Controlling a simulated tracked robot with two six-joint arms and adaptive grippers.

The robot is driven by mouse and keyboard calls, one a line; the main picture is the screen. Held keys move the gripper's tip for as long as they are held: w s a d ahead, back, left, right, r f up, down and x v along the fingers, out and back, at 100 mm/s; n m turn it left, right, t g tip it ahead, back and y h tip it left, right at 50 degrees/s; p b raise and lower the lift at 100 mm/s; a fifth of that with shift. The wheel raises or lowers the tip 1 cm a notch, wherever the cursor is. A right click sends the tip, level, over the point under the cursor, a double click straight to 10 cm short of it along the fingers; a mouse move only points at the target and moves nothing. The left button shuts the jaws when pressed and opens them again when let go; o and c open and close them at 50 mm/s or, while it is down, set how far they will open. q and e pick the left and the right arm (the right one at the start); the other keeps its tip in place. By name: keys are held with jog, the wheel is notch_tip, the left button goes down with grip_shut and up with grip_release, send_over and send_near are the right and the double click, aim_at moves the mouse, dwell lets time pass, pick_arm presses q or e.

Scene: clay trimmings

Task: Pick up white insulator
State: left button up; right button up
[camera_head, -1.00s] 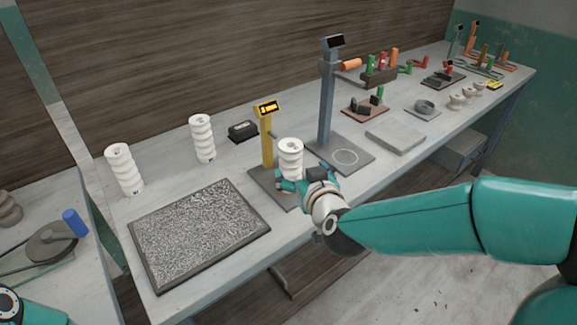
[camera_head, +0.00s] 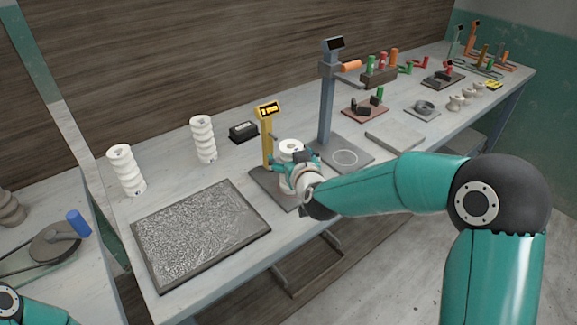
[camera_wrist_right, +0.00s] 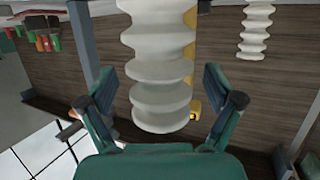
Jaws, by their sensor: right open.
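A white ribbed insulator (camera_head: 291,147) stands on the dark base of the yellow scale (camera_head: 267,137), partly hidden by my right gripper. My right gripper (camera_head: 297,168) is at it, coming from the front right. In the right wrist view the insulator (camera_wrist_right: 160,65) fills the middle, between the open fingers of the gripper (camera_wrist_right: 162,98), with a gap on each side. Two more white insulators stand at the back left of the bench, one (camera_head: 126,170) at the far left and one (camera_head: 203,139) nearer the scale. My left gripper is not in view.
A dark-framed textured mat (camera_head: 200,232) lies at the front left. The bench's front edge runs under my right arm.

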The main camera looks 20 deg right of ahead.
grip_shut()
jog(key=shift+r, duration=0.1)
dwell(0.3)
jog(key=shift+r, duration=0.1)
